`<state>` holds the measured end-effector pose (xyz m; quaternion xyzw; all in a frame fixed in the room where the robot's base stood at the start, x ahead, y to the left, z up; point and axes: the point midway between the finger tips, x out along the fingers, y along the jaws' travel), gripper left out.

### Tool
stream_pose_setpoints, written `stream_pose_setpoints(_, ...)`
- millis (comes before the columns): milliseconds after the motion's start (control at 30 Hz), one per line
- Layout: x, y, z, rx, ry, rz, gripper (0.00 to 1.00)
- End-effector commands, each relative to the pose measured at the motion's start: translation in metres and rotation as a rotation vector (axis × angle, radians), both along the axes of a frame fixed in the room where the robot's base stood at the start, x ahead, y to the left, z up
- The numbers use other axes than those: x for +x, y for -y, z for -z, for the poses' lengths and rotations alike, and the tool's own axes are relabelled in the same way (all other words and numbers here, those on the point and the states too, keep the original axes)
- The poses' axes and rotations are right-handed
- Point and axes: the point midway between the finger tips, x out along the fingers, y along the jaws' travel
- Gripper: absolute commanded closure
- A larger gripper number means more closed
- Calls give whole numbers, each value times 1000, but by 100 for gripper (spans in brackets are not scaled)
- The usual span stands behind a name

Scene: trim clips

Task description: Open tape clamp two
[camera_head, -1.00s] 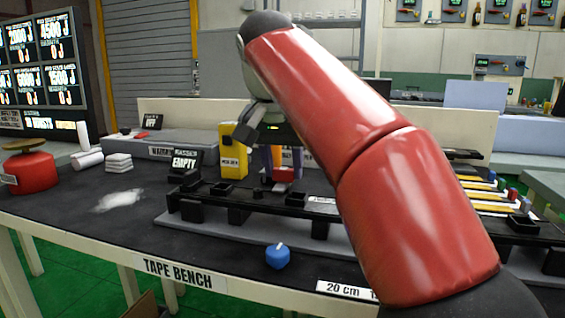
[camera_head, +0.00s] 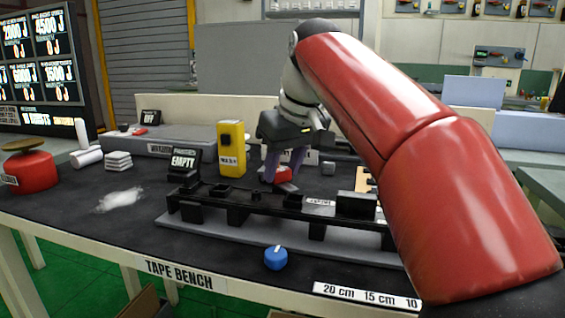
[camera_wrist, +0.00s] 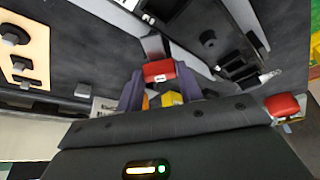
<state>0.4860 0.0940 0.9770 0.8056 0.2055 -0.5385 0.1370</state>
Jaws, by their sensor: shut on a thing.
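A red clamp piece with a small white label (camera_wrist: 160,71) is between the two purple fingers of my gripper (camera_wrist: 159,84) in the wrist view. My gripper is shut on it. A grey bar runs away behind the red piece. In the head view the red piece (camera_head: 284,174) shows low between the fingers, just behind the long black rail (camera_head: 250,199). My gripper (camera_head: 284,166) reaches down to it from above. The clamp's base and hinge are mostly hidden, so I cannot tell how far it is open.
A yellow box (camera_head: 231,149) and a black EMPTY sign (camera_head: 184,162) stand left of my gripper. A blue knob (camera_head: 275,258) is in front of the rail. A red canister (camera_head: 30,172) and white rolls are far left. My arm hides the bench's right side.

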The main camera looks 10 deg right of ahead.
Motion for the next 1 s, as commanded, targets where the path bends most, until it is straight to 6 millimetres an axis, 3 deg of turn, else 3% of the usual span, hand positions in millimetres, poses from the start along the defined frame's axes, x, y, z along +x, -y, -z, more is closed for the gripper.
stream_pose_setpoints(500, 2, 2, -1, 1, 3, -360, 86)
stream_pose_setpoints(1000, 2, 2, -1, -1, 3, -440, 86)
